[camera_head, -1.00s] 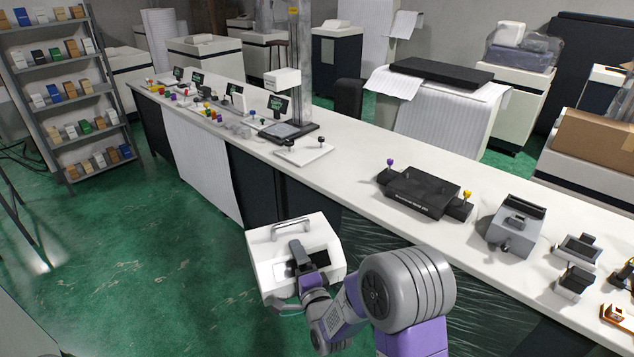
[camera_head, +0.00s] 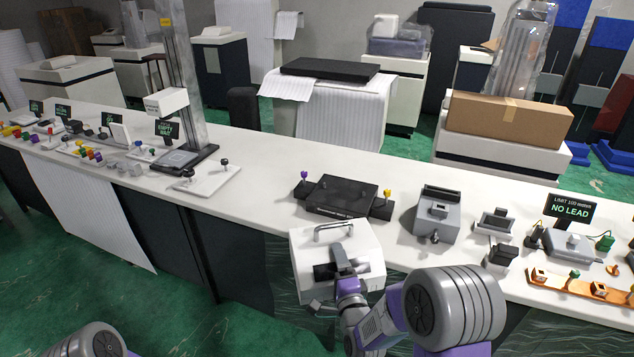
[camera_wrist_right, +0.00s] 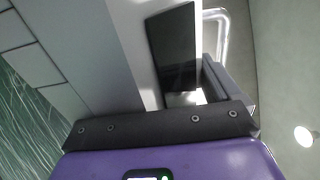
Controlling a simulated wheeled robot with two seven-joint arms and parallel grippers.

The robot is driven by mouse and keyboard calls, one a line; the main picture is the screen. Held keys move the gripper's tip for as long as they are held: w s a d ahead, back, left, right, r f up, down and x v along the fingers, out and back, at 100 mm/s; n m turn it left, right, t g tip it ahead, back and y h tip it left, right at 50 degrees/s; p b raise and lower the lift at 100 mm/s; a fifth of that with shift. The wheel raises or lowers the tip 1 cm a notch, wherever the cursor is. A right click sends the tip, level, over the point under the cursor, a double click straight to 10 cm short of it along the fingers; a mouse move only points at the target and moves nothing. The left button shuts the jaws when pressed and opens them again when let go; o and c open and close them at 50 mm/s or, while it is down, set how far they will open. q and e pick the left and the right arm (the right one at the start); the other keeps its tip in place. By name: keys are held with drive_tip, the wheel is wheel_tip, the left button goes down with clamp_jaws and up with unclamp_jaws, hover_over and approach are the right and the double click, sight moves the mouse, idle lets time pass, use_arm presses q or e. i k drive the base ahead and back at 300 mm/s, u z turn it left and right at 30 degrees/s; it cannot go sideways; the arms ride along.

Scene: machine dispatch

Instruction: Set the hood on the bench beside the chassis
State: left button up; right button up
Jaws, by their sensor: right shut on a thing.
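The hood (camera_head: 340,243) is a white box with a grey loop handle on top and a dark slot in its near face. My right gripper (camera_head: 345,282) is shut on it at that near face and holds it in front of the bench edge. A low black unit (camera_head: 341,194), apparently the chassis, lies on the bench just behind the hood, between a purple-knobbed and a yellow-knobbed block. My left gripper is not in view.
The white bench (camera_head: 262,193) has bare top left of the black unit, up to a white plate with black knobs (camera_head: 207,179). A grey machine (camera_head: 437,213) and small fixtures stand to the right. An orange rail (camera_head: 580,288) lies at the front right.

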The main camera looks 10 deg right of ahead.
sight(255, 195)
drive_tip(key=z, duration=0.3)
drive_tip(key=i, duration=0.9)
drive_tip(key=u, duration=0.8)
drive_tip(key=i, duration=0.55)
drive_tip(key=u, duration=0.6)
